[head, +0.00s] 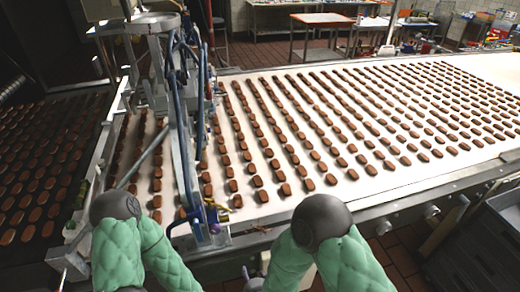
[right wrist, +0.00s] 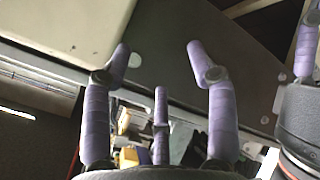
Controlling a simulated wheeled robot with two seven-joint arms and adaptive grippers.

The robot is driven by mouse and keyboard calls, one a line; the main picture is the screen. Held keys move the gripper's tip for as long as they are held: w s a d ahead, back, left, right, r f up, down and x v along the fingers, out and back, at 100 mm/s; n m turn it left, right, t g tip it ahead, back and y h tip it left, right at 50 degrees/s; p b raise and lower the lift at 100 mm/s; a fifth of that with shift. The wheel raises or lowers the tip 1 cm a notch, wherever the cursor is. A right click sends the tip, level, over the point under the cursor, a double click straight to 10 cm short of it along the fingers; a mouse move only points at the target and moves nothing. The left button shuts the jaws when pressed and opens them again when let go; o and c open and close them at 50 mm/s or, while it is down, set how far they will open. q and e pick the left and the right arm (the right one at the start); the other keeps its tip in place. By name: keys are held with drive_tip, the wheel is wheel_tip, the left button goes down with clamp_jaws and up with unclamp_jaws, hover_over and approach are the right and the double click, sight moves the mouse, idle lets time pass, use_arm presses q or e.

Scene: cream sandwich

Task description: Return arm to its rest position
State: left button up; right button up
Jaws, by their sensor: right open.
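My right gripper (right wrist: 158,50) shows in the right wrist view. Its purple fingers are spread apart and hold nothing. A dark rounded body with a purple finger (right wrist: 305,42) at the right edge of that view looks like part of my left gripper; its opening cannot be seen. In the head view my two green-sleeved arms, with dark rounded joints, are at the bottom in front of the conveyor.
A pale conveyor belt (head: 330,185) carries many rows of brown biscuits. A metal frame with blue bars (head: 205,130) stands across it at left. A dark belt (head: 40,170) with biscuits lies far left. Grey crates (head: 490,245) are at lower right. A table (head: 322,19) stands behind.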

use_arm(q)
wheel_tip(320, 180, down, 3)
drive_tip(key=shift+r+b, duration=0.1)
drive_tip(key=shift+b, duration=1.15)
use_arm(e)
drive_tip(key=s+d+f+m+g, duration=0.4)
drive_tip(key=s+d+f+m, duration=0.1)
drive_tip(key=m, duration=0.4)
drive_tip(key=s+d+f+m+g+y, duration=0.1)
drive_tip(key=s+d+f+m+g, duration=0.4)
drive_tip(key=f, duration=0.5)
drive_tip(key=d+m, duration=0.2)
drive_tip(key=m, duration=0.1)
drive_tip(key=shift+s+d+m, duration=0.15)
drive_tip(key=shift+d+m, duration=0.1)
drive_tip(key=shift+m, duration=0.15)
drive_tip(key=shift+f, duration=0.15)
